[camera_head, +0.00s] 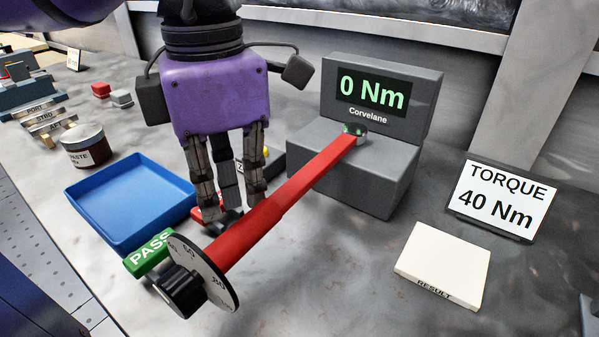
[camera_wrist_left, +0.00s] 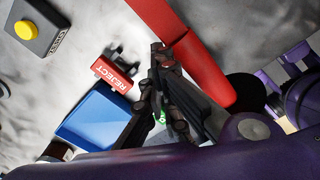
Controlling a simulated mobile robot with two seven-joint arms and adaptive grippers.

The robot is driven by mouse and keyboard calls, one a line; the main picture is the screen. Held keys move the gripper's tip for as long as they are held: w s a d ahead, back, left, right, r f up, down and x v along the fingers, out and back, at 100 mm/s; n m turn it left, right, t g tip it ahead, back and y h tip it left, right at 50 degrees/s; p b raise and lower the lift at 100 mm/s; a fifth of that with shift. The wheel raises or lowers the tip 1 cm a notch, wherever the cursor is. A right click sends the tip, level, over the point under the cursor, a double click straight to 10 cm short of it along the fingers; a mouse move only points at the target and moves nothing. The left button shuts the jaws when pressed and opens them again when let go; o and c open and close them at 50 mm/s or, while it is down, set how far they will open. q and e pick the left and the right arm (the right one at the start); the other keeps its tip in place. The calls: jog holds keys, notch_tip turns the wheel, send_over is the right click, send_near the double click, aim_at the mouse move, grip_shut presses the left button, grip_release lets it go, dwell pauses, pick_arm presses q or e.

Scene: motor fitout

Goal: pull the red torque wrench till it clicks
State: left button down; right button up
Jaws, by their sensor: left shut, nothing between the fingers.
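The red torque wrench (camera_head: 275,205) runs from the socket on the grey Corvelane tester (camera_head: 365,172) toward the front left, ending in a round dial and black knob. The tester display (camera_head: 372,94) reads 0 Nm. A card (camera_head: 500,199) reads TORQUE 40 Nm. My left gripper (camera_head: 230,208) points down at the left side of the wrench handle, shut with nothing held. In the left wrist view, its fingertips (camera_wrist_left: 158,52) are close beside the red wrench (camera_wrist_left: 195,62); whether they touch is unclear. My right gripper does not show.
A blue tray (camera_head: 88,187) lies left of the gripper. A green PASS block (camera_head: 148,254) is by the dial. A red REJECT block (camera_wrist_left: 117,73) is near the fingers, and a yellow-button box (camera_wrist_left: 40,30) farther off. A cream RESULT plate (camera_head: 443,262) lies right, with bare bench before it.

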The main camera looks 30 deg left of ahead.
pick_arm(q)
jog(key=shift+s+d+b, duration=0.1)
jog(key=shift+d+b, duration=0.45)
jog(key=shift+d, duration=0.45)
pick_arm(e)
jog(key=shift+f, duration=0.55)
pick_arm(q)
jog(key=shift+d+b, duration=0.4)
jog(key=shift+d, duration=0.25)
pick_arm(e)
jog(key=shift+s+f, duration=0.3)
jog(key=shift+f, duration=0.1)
pick_arm(q)
jog(key=shift+d+b, duration=0.75)
jog(key=shift+d, duration=1.1)
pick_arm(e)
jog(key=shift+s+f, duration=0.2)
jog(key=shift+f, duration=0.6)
pick_arm(q)
jog(key=shift+a, duration=0.15)
jog(key=shift+a+p, duration=0.85)
jog(key=shift+a, duration=1)
jog(key=shift+a+p, duration=0.9)
jog(key=shift+a, duration=0.6)
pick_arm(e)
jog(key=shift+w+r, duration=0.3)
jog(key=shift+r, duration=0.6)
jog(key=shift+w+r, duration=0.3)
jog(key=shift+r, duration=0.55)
